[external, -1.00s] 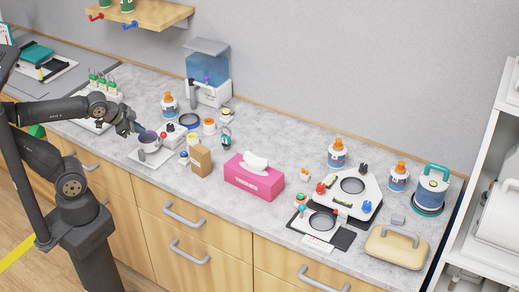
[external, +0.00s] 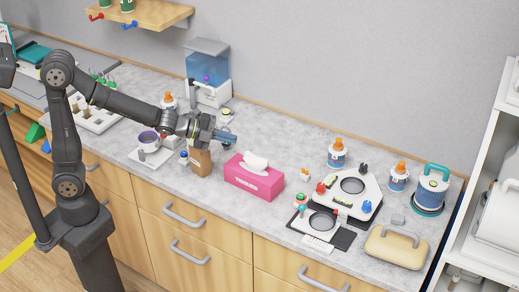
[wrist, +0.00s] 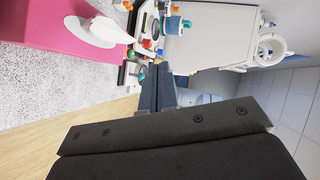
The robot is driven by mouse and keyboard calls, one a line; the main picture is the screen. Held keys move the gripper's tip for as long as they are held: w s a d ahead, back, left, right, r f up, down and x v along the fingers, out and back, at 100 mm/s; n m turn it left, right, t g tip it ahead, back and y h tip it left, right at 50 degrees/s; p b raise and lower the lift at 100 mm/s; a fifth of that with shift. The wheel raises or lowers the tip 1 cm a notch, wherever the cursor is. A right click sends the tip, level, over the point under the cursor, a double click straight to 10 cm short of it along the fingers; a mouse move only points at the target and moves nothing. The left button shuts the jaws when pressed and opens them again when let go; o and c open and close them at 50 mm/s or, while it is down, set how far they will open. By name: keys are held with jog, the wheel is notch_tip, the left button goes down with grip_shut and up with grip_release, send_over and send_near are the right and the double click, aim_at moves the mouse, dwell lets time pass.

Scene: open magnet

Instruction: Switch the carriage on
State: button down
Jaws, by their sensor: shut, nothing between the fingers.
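No part is clearly marked as the carriage. A white three-cornered stage (external: 362,205) with a dark round opening and red and blue knobs stands at the right of the counter. A smaller white plate (external: 322,222) with a round opening lies on a dark base in front of it. A switch cannot be made out on either. My gripper (external: 232,137) is shut and empty, above the counter behind the brown box and left of these devices. In the wrist view my gripper (wrist: 158,72) points towards the colourful parts of the devices, which are small and partly hidden by it.
A pink tissue box (external: 252,183) stands between my gripper and the devices. A brown box (external: 200,164) is just below my gripper. Orange-capped bottles (external: 337,155), a teal-handled canister (external: 431,190) and a beige case (external: 396,248) surround the stage. The front edge has drawers.

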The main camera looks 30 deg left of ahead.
jog(key=s+d+f+m+g+h, duration=0.4)
jog(key=d+m, duration=0.3)
jog(key=d, duration=0.4)
notch_tip(320, 180, down, 8)
jog(key=s+g, duration=0.1)
jog(key=shift+s+d+r, duration=0.2)
jog(key=shift+r, duration=0.05)
jog(key=x, duration=1.3)
jog(key=shift+w+d+f, duration=0.15)
jog(key=shift+d+f, duration=0.05)
jog(key=shift+d, duration=0.15)
